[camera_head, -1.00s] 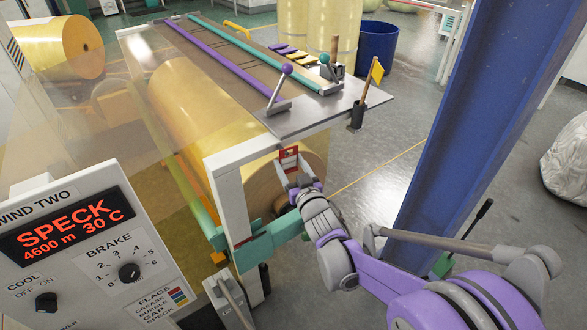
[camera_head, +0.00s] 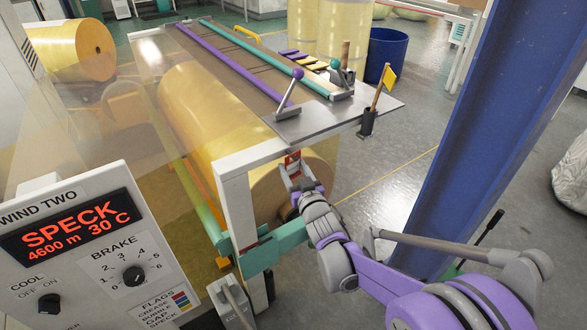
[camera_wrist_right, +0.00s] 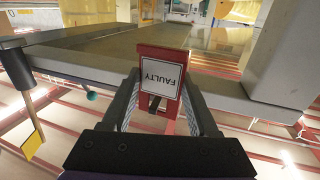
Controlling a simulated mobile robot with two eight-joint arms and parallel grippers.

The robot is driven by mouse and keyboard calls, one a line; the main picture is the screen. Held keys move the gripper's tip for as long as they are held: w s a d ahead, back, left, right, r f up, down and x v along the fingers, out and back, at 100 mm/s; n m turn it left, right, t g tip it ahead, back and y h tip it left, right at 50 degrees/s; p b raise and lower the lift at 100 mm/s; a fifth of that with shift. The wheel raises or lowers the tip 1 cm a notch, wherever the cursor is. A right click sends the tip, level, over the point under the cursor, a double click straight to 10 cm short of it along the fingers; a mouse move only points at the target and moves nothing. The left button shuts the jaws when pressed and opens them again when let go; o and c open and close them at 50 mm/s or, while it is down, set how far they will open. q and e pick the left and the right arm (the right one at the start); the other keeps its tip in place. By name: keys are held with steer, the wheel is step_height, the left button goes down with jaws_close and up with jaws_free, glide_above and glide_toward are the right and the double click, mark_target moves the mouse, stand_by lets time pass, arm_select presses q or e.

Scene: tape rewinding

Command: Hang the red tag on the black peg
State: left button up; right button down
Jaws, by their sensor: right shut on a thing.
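The red tag (camera_head: 293,157) is in my right gripper (camera_head: 294,174), in front of the end of the yellow film roll and just under the metal top's edge. In the right wrist view the red tag (camera_wrist_right: 178,53) has a white label reading FAULTY, upside down in the picture. My right gripper (camera_wrist_right: 165,105) is shut on the tag's lower part there. I cannot make out the black peg for sure in either view. My left gripper is not in view.
The white machine frame (camera_head: 237,212) stands just left of my right gripper. A black holder (camera_head: 367,123) with a yellow flag hangs at the metal top's corner. A blue column (camera_head: 482,110) rises on the right. Open floor lies between the machine and the column.

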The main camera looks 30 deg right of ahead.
steer(key=shift+c, duration=0.4)
jaws_free()
steer(key=shift+s, duration=0.15)
steer(key=s+a+f+n+g+y, duration=0.1)
steer(key=s+a+f+g, duration=0.35)
steer(key=s, duration=0.65)
steer(key=s+a+f+n+g+y+p, duration=0.1)
steer(key=s+a+f+g, duration=0.35)
steer(key=s, duration=0.65)
steer(key=s+a+f+g+y, duration=0.1)
steer(key=s+a+f+g, duration=0.4)
steer(key=s, duration=0.6)
arm_select(q)
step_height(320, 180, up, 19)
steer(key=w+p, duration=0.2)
steer(key=p, duration=1.4)
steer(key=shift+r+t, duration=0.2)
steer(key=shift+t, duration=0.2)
arm_select(e)
step_height(320, 180, up, 20)
steer(key=w+t, duration=0.1)
steer(key=w, duration=0.1)
steer(key=shift+w+a+f+t, duration=0.2)
steer(key=shift+w+t, duration=0.1)
steer(key=shift+t, duration=0.1)
